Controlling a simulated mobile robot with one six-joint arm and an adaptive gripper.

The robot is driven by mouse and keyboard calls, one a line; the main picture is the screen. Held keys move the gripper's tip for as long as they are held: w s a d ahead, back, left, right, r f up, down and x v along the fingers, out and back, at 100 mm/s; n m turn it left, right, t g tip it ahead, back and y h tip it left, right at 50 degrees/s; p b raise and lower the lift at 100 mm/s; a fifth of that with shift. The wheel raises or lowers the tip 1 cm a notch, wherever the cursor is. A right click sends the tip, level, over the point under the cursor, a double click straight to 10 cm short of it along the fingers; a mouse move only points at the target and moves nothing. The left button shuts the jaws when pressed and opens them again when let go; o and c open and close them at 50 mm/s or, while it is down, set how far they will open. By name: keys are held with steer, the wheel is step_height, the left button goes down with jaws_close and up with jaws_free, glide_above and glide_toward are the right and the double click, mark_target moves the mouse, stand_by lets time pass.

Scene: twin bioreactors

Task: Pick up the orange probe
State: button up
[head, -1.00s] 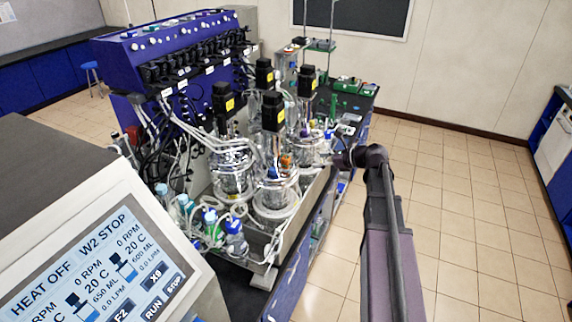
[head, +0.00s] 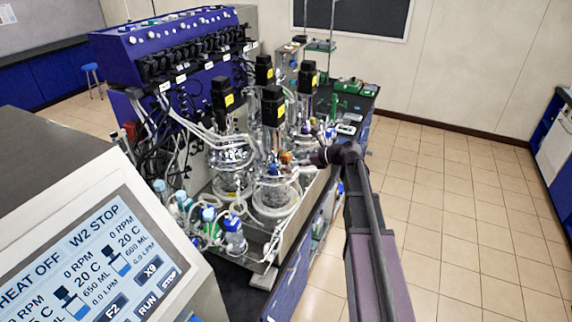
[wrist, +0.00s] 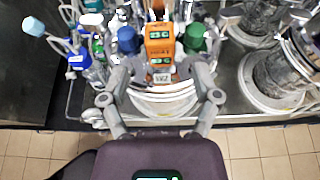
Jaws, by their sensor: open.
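The orange probe (wrist: 159,42) stands among the fittings on top of a glass vessel, at the upper middle of the wrist view. It has green marks and a small label at its near end. In the head view it is a small orange spot (head: 286,157) on the front vessel. My gripper (wrist: 160,68) is open, with one finger to each side of the probe's near end in the picture. I cannot tell whether the fingers touch it. In the head view my gripper (head: 306,163) is just right of the probe, its fingers hard to make out.
A blue cap (wrist: 128,40) and a green cap (wrist: 194,38) flank the probe closely. Black motors (head: 273,107) rise above the vessels. Tubes and capped bottles (head: 234,240) crowd the left. The tiled floor at right is clear.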

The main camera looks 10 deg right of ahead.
mark_target(290, 160)
stand_by(0.3)
steer(key=b+x, duration=0.1)
steer(key=x, duration=0.3)
steer(key=shift+w+f+b, duration=0.1)
steer(key=shift+f+b, duration=0.05)
steer(key=shift+b, duration=0.25)
steer(key=shift+w+a+f, duration=0.1)
steer(key=shift+w+a, duration=0.2)
steer(key=shift+a, duration=0.15)
jaws_close()
